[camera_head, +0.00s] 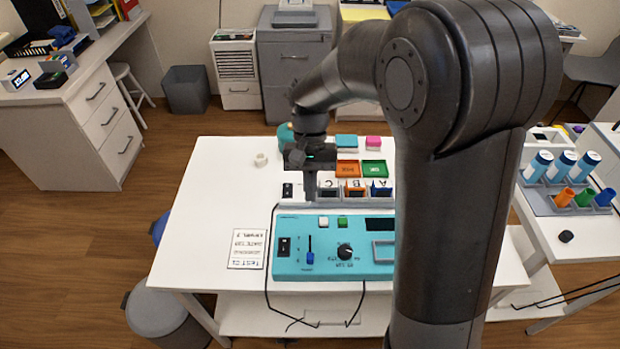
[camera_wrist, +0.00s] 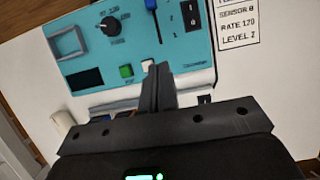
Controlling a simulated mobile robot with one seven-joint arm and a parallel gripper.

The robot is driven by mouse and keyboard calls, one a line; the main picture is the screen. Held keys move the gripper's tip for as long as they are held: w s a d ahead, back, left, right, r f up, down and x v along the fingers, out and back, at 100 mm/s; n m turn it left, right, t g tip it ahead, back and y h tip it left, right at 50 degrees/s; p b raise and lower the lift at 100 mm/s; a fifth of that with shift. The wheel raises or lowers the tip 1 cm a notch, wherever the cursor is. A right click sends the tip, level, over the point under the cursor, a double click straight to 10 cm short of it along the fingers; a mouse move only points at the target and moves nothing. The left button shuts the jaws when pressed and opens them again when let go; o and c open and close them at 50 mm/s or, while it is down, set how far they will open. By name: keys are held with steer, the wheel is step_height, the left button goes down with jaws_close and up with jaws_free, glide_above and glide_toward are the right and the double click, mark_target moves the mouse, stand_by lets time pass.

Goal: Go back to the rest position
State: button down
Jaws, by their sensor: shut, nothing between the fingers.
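My gripper (camera_head: 309,192) is shut and empty. In the head view it points down over the white table, just behind the left part of the teal control panel (camera_head: 290,262). In the wrist view the closed fingers (camera_wrist: 158,88) stand in front of the same panel (camera_wrist: 90,38). The panel carries a black knob (camera_head: 344,251), a blue slider (camera_head: 310,257), a white button and a green button. My arm crosses the head view and hides the panel's right end and part of the table.
A row of compartments marked with letters (camera_head: 354,188) stands behind the panel, close to the gripper. Orange (camera_head: 347,168) and green trays lie beyond it. A printed card (camera_head: 248,249) lies left of the panel. The table's left side is mostly clear.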

steer(key=s+d+r+t, duration=1)
steer(key=s+d+r, duration=0.4)
steer(key=d, duration=0.1)
steer(key=shift+s+r, duration=0.25)
steer(key=shift+s, duration=0.1)
stand_by(3.1)
